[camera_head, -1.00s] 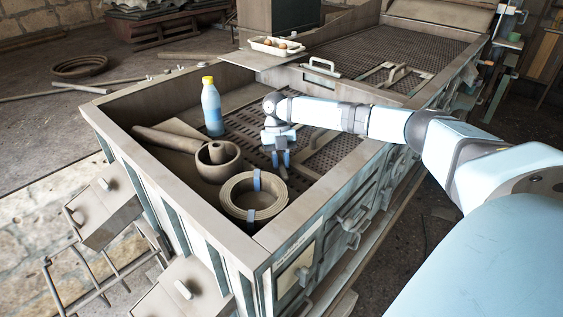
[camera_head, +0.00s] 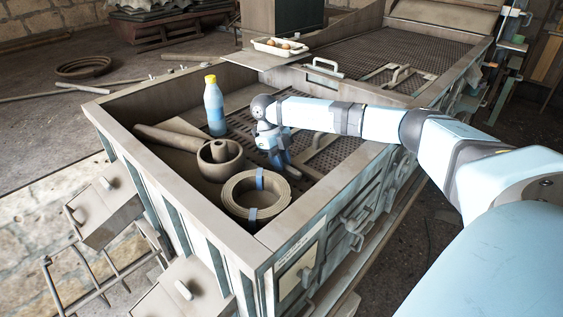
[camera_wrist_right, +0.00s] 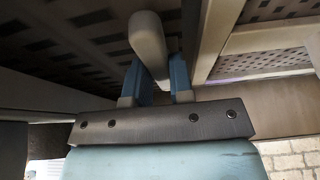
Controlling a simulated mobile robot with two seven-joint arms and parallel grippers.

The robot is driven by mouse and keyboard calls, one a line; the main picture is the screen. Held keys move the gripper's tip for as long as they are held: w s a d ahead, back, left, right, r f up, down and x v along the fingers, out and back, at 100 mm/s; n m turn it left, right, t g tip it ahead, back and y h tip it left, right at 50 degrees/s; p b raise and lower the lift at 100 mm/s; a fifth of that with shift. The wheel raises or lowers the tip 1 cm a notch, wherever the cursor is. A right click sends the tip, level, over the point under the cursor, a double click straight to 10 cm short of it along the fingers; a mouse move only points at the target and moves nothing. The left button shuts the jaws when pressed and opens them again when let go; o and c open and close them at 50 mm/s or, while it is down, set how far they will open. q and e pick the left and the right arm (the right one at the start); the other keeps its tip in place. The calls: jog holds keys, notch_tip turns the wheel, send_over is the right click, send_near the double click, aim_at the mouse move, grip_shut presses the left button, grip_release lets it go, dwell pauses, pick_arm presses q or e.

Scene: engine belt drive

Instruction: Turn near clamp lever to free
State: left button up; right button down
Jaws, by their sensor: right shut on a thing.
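My right gripper (camera_head: 281,161) is low inside the near bay of the bench, just behind the coiled belt (camera_head: 236,199), and it is tilted. In the right wrist view its blue fingers (camera_wrist_right: 156,84) are shut on a pale, rounded lever (camera_wrist_right: 149,42), one finger on each side. I take this as the near clamp lever; in the head view the gripper mostly hides it, so its exact angle is unclear. My left gripper is not in view.
A blue bottle (camera_head: 214,108) with a yellow cap and a round bowl (camera_head: 221,172) stand left of my gripper. A tray of eggs (camera_head: 279,47) sits behind.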

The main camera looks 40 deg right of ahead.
jog(key=shift+r, duration=0.1)
dwell(0.3)
jog(key=c, duration=1)
grip_release()
jog(key=v, duration=1.3)
jog(key=shift+r, duration=0.35)
jog(key=shift+w, duration=0.1)
